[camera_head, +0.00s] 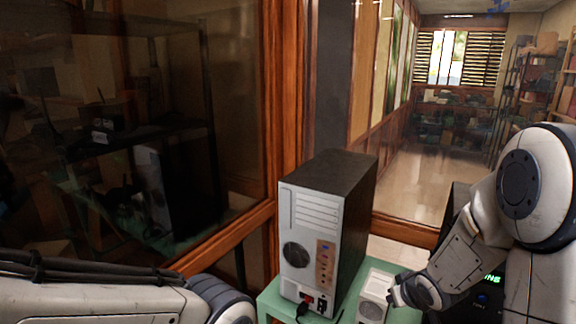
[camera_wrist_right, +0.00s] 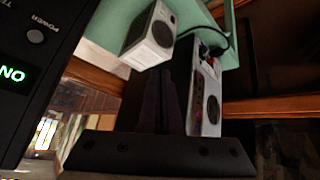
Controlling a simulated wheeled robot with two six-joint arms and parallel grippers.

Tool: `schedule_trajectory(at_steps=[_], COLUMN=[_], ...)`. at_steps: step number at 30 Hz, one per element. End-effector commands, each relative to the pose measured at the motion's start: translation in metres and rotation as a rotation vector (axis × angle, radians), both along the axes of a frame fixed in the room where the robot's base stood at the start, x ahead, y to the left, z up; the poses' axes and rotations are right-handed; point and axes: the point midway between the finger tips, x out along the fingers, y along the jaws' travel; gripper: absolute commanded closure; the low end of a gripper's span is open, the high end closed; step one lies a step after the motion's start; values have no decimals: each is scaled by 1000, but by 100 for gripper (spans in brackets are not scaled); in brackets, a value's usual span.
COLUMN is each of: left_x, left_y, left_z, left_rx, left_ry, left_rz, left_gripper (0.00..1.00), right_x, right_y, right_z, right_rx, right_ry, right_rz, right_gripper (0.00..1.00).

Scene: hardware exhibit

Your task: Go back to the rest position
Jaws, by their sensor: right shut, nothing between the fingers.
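My right gripper (camera_head: 396,293) is low at the right in the head view, beside a small white box (camera_head: 373,296). In the right wrist view its dark fingers (camera_wrist_right: 163,98) are together with nothing between them. My left arm crosses the lower left of the head view, and its gripper is out of the picture. A grey and black computer tower (camera_head: 318,225) stands upright on a green table (camera_head: 268,303), left of the right gripper. The tower (camera_wrist_right: 208,95) and the white box (camera_wrist_right: 150,38) also show in the right wrist view.
A black device with green lit letters (camera_head: 490,279) stands at the right, partly behind my right arm. A brown wooden frame (camera_head: 287,100) with glass rises behind the table. Cables run at the tower's foot. Shelves (camera_head: 450,125) stand far back across open floor.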

Motion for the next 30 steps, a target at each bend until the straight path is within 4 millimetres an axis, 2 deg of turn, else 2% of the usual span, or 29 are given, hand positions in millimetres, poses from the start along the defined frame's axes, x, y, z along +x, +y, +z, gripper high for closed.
schedule_trajectory(at_steps=[1,5,6,8,9,12,15,19,22,30], left_x=[0,0,0,0,0,0,0,0,0,0], left_y=[0,0,0,0,0,0,0,0,0,0], left_z=[-2,-4,-4,-5,-6,-7,-8,-8,-8,-8], left_rx=[0,0,0,0,0,0,0,0,0,0], left_ry=[0,0,0,0,0,0,0,0,0,0], left_rz=[0,0,0,0,0,0,-1,0,0,0], left_gripper=[100,100,100,100,100,100,100,100,100,100], right_x=[-10,-56,-75,-107,-129,-185,-231,-267,-276,-276], right_y=[31,96,115,141,156,185,200,207,208,208], right_z=[10,25,29,35,38,45,51,56,57,57], right_rx=[-21,-52,-56,-57,-55,-50,-47,-45,-46,-46], right_ry=[36,164,209,277,322,435,527,602,623,625], right_rz=[39,114,143,190,225,315,393,453,469,467], right_gripper=[100,100,100,100,100,100,100,100,100,100])
